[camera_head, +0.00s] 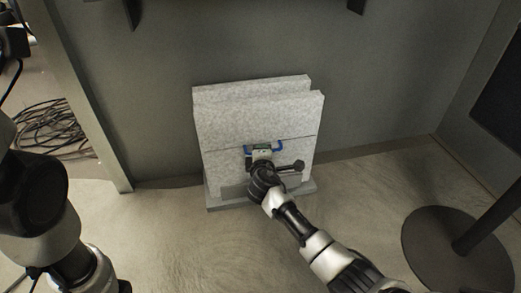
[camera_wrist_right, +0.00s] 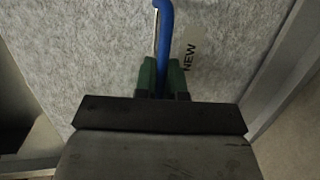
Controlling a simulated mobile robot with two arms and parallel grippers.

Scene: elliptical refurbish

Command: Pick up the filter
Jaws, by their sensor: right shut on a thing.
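The filter is a light grey speckled panel (camera_head: 255,120) standing upright in the head view, with a similar panel close behind it. In the right wrist view its speckled face (camera_wrist_right: 85,45) fills much of the picture, with a "NEW" label (camera_wrist_right: 188,50) and a blue handle (camera_wrist_right: 163,28). My right gripper (camera_head: 259,152) is at the front face of the panel. Its green fingertips (camera_wrist_right: 162,75) are shut on the blue handle. The grip hides part of the handle. My left arm shows at the left of the head view, but I cannot make out its gripper.
The panels stand on a low grey base (camera_head: 216,204) against a grey wall (camera_head: 375,75). A round dark stand (camera_head: 425,245) is at the right. Coiled cables (camera_head: 50,128) lie beyond the wall's left edge. The floor in front is clear.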

